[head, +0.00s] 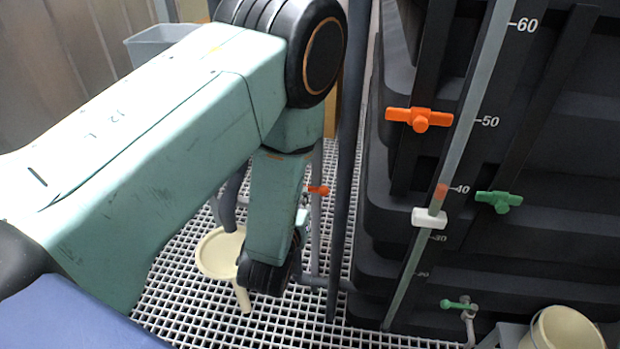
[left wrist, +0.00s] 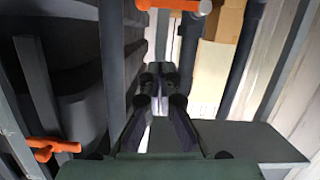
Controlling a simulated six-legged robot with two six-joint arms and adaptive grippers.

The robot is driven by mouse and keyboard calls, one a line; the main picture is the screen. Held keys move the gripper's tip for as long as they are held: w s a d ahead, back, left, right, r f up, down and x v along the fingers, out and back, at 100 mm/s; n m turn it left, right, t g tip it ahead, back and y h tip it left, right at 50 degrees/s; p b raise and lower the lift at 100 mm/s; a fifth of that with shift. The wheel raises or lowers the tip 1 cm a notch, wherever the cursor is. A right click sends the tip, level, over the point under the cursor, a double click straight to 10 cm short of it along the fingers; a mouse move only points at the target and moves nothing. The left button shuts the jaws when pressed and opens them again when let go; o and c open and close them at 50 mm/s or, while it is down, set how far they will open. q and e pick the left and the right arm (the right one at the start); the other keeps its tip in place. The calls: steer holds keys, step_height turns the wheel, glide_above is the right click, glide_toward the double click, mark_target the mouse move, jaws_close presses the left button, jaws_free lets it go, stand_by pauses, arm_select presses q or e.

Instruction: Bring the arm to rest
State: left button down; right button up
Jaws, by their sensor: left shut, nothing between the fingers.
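My left arm (head: 150,140) comes in from the left in the head view, rises to a black elbow joint and bends down to a black wrist joint above the grating. The left gripper is mostly hidden behind the arm in that view. In the left wrist view my left gripper (left wrist: 160,78) shows in the middle, with its dark fingers together and nothing held between them. It appears apart from the pipes and the dark vessel side around it. My right gripper is in neither view.
Black tanks (head: 540,160) with a level scale stand at the right, bearing an orange valve handle (head: 420,119) and a green valve handle (head: 498,201). A grey pipe (head: 350,150) stands close beside the arm. A cream bucket (head: 562,329) is at lower right. White grating (head: 200,310) covers the floor.

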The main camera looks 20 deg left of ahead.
arm_select(q)
steer(key=shift+f, duration=0.1)
steer(key=s+f+m+g+h, duration=0.25)
steer(key=s+f+g, duration=0.55)
steer(key=s+f, duration=0.5)
steer(key=s+f+g, duration=0.1)
steer(key=s+g, duration=0.2)
steer(key=s, duration=0.7)
steer(key=s+d+f+g, duration=0.1)
steer(key=s+f+g, duration=0.1)
steer(key=s, duration=0.7)
steer(key=shift+s+m+g+h, duration=0.35)
steer(key=shift+g+h, duration=0.1)
steer(key=shift+g, duration=0.45)
